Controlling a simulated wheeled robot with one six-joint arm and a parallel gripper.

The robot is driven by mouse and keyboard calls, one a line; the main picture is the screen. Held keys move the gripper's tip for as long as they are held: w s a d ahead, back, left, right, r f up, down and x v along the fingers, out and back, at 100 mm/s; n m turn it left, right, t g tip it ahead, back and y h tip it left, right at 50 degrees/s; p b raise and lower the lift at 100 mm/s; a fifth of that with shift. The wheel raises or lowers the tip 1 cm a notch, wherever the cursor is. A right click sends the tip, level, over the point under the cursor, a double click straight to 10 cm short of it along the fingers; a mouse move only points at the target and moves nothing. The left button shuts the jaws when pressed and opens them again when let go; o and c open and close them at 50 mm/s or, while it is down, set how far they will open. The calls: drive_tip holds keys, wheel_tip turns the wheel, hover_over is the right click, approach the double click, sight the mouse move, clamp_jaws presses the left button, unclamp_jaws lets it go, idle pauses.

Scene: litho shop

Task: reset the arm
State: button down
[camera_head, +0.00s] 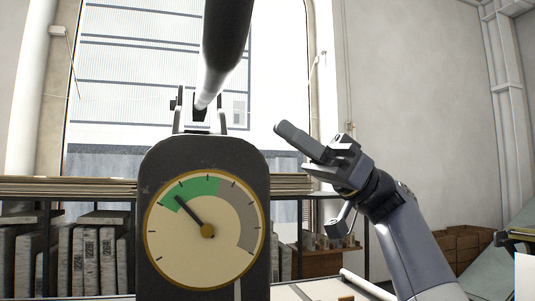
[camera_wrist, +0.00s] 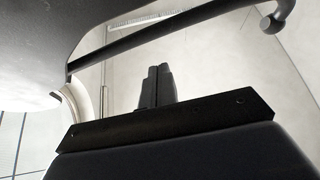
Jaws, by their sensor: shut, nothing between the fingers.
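My gripper (camera_head: 284,130) is raised to the right of a dark gauge housing, its fingers pointing up and to the left in the head view. It is apart from the housing in that view. In the wrist view its two dark fingers (camera_wrist: 159,70) stand side by side, closed together with nothing between them. My arm comes up from the lower right.
The gauge (camera_head: 180,250) has a cream face and a needle in its green band. A thick dark bar (camera_head: 228,40) rises above it toward the camera. Behind stand a shelf with grey slabs (camera_head: 80,255) and a tall window. Wooden crates (camera_head: 458,245) stand at right.

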idle(0.3)
drive_tip(key=x, duration=0.9)
drive_tip(key=shift+w+a+f, duration=0.1)
drive_tip(key=shift+w+f, duration=0.05)
drive_tip(key=shift+f, duration=0.05)
drive_tip(key=shift+w, duration=0.1)
